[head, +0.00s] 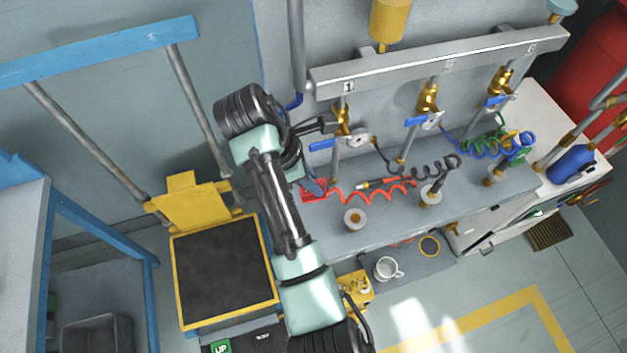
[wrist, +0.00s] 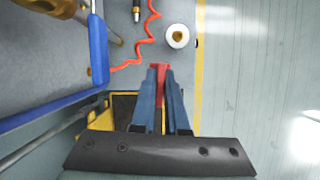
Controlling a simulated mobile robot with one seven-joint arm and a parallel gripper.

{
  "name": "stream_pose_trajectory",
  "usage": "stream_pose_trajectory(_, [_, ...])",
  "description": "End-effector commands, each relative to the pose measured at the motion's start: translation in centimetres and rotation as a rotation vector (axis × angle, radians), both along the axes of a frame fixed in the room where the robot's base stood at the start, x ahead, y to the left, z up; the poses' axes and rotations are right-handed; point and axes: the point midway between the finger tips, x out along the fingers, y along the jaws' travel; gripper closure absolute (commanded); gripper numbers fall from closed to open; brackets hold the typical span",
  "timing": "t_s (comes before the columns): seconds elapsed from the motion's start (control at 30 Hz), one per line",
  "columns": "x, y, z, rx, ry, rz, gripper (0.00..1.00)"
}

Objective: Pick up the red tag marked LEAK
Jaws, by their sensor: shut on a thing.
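My gripper (head: 313,187) is at the left end of the grey bench, with its blue fingers pointing down. In the wrist view its fingers (wrist: 160,72) are closed on a narrow red piece, the red tag (wrist: 160,67), seen nearly edge-on. The red tag (head: 315,198) also shows in the head view around the fingertips, beside the start of the red coiled hose. Its lettering cannot be read in either view. I cannot tell whether it touches the bench.
A red coiled hose (head: 372,192) lies right of my gripper, near a pale round stub (head: 355,219). A valve rail (head: 440,62) with blue-handled valves hangs behind. A yellow-framed platform (head: 222,270) is at left. A white mug (head: 387,268) sits below the bench.

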Motion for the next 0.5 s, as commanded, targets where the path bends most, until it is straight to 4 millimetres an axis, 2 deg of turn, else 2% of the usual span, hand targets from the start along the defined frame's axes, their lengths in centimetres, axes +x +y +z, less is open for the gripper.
stream_pose_trajectory(0.03, [0.0, 0.1, 2.1, 0.000, -0.001, 0.001, 1.00])
stream_pose_trajectory(0.5, [0.0, 0.1, 11.0, 0.001, 0.000, 0.002, 1.00])
